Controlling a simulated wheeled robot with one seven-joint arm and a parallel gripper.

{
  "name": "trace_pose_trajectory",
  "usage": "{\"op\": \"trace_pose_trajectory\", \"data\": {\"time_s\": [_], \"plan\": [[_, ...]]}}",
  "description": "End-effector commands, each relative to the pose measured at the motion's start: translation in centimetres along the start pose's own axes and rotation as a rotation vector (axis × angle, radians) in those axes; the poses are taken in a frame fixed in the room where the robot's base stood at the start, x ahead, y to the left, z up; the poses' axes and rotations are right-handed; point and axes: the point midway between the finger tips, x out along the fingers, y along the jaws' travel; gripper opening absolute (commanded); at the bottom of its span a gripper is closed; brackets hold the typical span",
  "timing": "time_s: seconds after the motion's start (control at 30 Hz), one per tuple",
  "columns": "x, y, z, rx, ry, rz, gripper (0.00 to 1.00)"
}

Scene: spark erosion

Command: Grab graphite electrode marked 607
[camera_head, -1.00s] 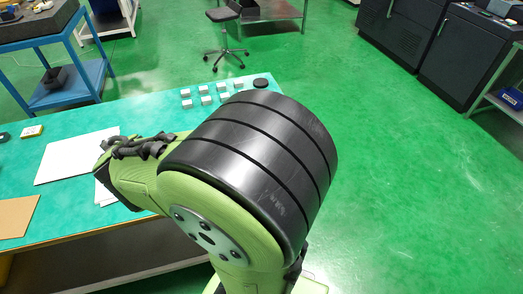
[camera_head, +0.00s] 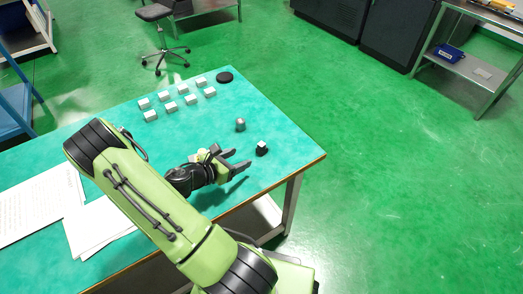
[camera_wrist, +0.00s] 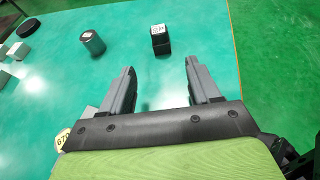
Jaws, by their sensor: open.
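A small black block with a white label on top (camera_head: 261,149) stands on the green table near its right edge. It also shows in the wrist view (camera_wrist: 160,40), ahead of the fingers; its marking is too small to read for certain. A grey cylinder (camera_head: 240,125) stands behind and to the left of it, also in the wrist view (camera_wrist: 92,43). My gripper (camera_head: 240,160) is open and empty, low over the table, pointing toward the black block but apart from it. In the wrist view the two fingers (camera_wrist: 162,82) are spread with bare table between them.
Several white-topped blocks (camera_head: 170,107) stand in two rows at the table's back, beside a black disc (camera_head: 224,77). White papers (camera_head: 40,205) lie at left. The green table (camera_head: 285,140) ends close to the black block.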

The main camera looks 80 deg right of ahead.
Motion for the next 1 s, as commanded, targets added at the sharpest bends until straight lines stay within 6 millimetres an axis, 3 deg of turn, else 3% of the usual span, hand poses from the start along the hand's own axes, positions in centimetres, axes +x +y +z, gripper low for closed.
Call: {"op": "trace_pose_trajectory", "data": {"time_s": [0.1,0.33,0.5,0.6,0.8,1.0], "plan": [[3.1,-0.2,-0.2,0.003,0.000,-0.006,0.62],[6.1,-0.1,-0.1,0.004,0.002,-0.003,0.62],[9.3,-0.2,-0.1,0.005,0.002,-0.004,0.62],[10.3,-0.1,-0.1,0.003,0.003,-0.002,0.62],[10.4,-0.1,0.1,0.001,0.003,0.000,0.62],[10.3,-0.1,0.1,0.002,0.003,0.000,0.33]]}}
